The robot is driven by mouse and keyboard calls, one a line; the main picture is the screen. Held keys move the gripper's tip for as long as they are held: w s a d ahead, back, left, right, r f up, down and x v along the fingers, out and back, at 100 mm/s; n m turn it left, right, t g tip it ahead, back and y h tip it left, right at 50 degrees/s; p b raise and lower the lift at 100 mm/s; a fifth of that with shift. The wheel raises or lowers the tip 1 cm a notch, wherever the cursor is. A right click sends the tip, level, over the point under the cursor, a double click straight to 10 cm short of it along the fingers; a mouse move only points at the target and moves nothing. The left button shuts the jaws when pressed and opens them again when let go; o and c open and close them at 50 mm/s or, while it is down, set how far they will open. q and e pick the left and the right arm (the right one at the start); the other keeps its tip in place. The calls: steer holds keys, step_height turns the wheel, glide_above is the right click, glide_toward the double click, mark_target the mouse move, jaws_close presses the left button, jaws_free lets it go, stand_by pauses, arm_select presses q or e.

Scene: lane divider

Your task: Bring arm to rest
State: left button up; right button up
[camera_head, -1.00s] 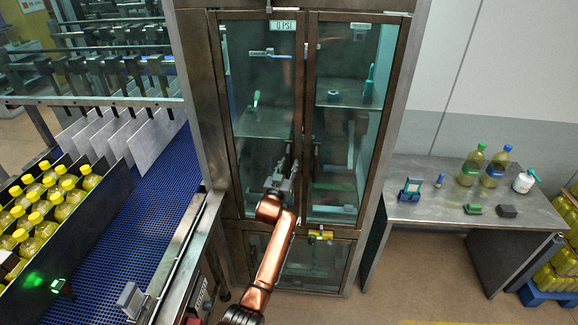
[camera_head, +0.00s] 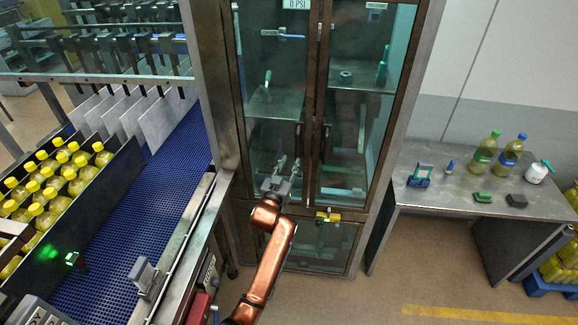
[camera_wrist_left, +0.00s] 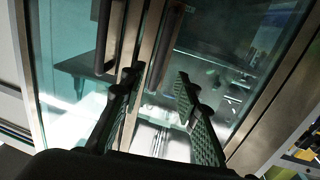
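My left arm (camera_head: 268,265) is copper-coloured and reaches up in front of the glass-door cabinet (camera_head: 318,100). My left gripper (camera_head: 284,172) is at the lower part of the doors, near where the two meet. In the left wrist view its two fingers (camera_wrist_left: 152,92) stand apart with nothing between them. Behind them are the door frames and a dark upright handle (camera_wrist_left: 108,38), which is apart from the fingers. My right gripper is not in view.
A blue conveyor (camera_head: 130,235) with white dividers (camera_head: 150,120) and yellow-capped bottles (camera_head: 60,175) is at left. A metal table (camera_head: 445,195) with bottles and small items stands at right. A yellow valve (camera_head: 328,216) is below the doors. Floor between cabinet and table is clear.

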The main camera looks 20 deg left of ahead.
arm_select(q)
steer(key=shift+s, duration=0.45)
